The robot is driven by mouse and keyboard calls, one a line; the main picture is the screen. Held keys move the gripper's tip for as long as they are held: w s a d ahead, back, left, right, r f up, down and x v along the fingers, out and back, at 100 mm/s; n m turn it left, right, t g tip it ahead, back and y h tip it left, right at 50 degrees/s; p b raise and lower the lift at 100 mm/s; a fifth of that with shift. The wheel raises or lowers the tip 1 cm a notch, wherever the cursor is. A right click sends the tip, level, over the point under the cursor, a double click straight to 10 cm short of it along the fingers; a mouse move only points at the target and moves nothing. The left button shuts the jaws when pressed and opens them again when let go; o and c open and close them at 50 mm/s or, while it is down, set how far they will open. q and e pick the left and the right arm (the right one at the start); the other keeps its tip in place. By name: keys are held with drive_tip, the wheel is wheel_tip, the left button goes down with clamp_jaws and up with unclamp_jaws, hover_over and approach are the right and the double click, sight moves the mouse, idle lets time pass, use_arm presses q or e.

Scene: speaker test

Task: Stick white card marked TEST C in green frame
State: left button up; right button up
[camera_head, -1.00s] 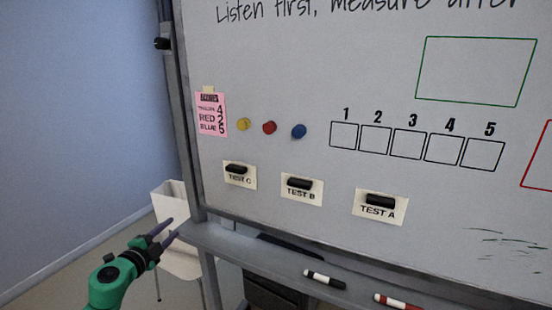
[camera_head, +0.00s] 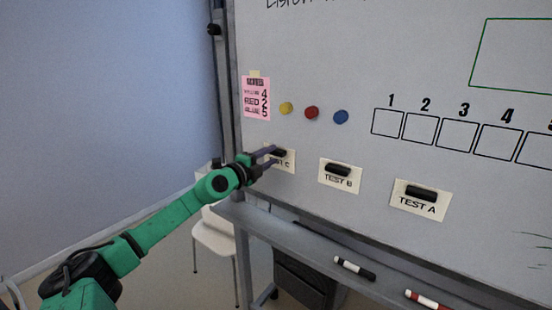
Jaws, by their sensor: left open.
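The white TEST C card (camera_head: 288,162) is on the whiteboard at the lower left, with a black handle-like block (camera_head: 279,152) at its top. My left gripper (camera_head: 271,156) is open at this card, its fingers overlapping the card's left part and hiding some of its lettering. I cannot tell whether the fingers touch the block. The green frame (camera_head: 513,88) is an empty drawn outline at the upper right, cut off by the picture's edge. My right gripper is not in view.
The TEST B card (camera_head: 340,185) and TEST A card (camera_head: 420,209) sit to the right. Yellow (camera_head: 287,108), red (camera_head: 311,113) and blue (camera_head: 341,117) magnets are above, beside a pink note (camera_head: 256,104). Numbered boxes (camera_head: 456,134) lie below the green frame. A tray (camera_head: 310,243) with markers runs below.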

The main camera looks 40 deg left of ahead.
use_arm(q)
drive_tip(key=shift+w+a, duration=0.2)
drive_tip(key=shift+w, duration=0.25)
drive_tip(key=shift+d, duration=0.1)
clamp_jaws()
